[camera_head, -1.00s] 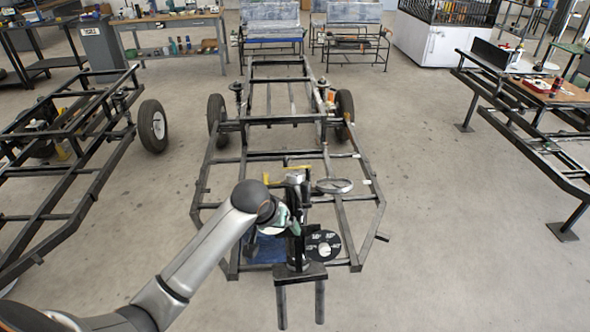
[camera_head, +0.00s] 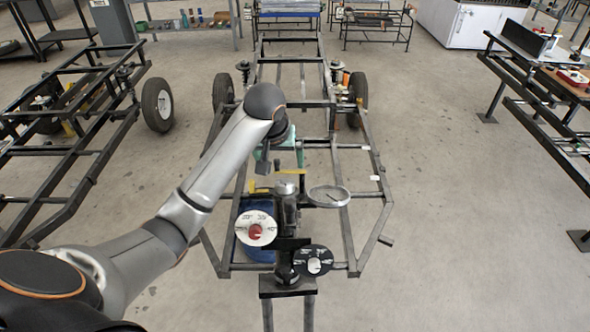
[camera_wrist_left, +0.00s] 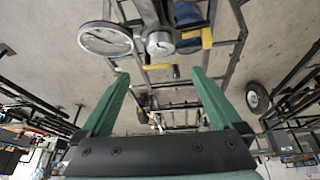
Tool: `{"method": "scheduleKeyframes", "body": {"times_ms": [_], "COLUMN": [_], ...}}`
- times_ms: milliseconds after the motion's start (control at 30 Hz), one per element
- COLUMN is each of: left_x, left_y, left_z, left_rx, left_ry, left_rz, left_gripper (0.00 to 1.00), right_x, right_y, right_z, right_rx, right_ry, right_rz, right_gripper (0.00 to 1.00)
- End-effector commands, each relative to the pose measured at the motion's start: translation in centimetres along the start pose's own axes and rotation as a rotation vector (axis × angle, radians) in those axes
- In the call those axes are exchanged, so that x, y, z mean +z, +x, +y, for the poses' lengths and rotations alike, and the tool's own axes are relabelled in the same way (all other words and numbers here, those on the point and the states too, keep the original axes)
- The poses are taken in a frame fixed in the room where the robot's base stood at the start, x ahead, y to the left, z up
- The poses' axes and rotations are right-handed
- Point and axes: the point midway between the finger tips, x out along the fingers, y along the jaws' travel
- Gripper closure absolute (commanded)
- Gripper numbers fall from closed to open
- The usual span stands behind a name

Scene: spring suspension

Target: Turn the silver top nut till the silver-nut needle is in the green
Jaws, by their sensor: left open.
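The silver top nut (camera_head: 286,187) sits on top of the upright post of the rig, and in the left wrist view it is a round silver cap (camera_wrist_left: 160,43). A silver-rimmed round gauge (camera_head: 328,196) stands just right of it; in the left wrist view this gauge (camera_wrist_left: 105,39) lies left of the nut. Its needle and any green zone are too small to read. My left gripper (camera_head: 281,160) is above and behind the nut, apart from it. Its green fingers (camera_wrist_left: 160,74) are spread with nothing between them. My right gripper is not in view.
A yellow bar (camera_wrist_left: 161,67) lies close to the nut. A white disc with a red centre (camera_head: 256,228) and a black disc with a white centre (camera_head: 313,261) sit lower on the rig. Black frame rails surround the rig.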

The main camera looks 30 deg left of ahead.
Motion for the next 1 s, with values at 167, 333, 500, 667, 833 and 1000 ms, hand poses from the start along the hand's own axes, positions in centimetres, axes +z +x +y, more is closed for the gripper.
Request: {"method": "scheduleKeyframes", "body": {"times_ms": [167, 333, 500, 667, 833, 1000], "left_x": [0.1, 0.2, 0.1, 0.1, 0.1, 0.1], "left_y": [1.5, 4.8, 8.3, 10.8, 12.1, 12.5], "left_z": [0.0, 0.0, 0.0, 0.0, 0.0, 0.0], "left_rx": [-0.001, -0.003, -0.002, -0.001, -0.001, 0.000], "left_ry": [0.001, 0.001, 0.000, 0.000, 0.001, 0.001], "left_rz": [-0.004, -0.007, -0.005, -0.003, -0.002, -0.001], "left_gripper": [0.01, 0.01, 0.01, 0.01, 0.01, 0.01], "right_x": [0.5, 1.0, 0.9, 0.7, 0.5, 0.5], "right_y": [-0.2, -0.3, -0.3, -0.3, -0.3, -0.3], "right_z": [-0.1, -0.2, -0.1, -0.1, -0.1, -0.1], "right_rx": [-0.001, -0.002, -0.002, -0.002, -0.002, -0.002], "right_ry": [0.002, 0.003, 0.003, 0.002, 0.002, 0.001], "right_rz": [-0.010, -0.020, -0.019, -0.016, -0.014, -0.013], "right_gripper": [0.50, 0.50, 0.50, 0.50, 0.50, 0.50]}}
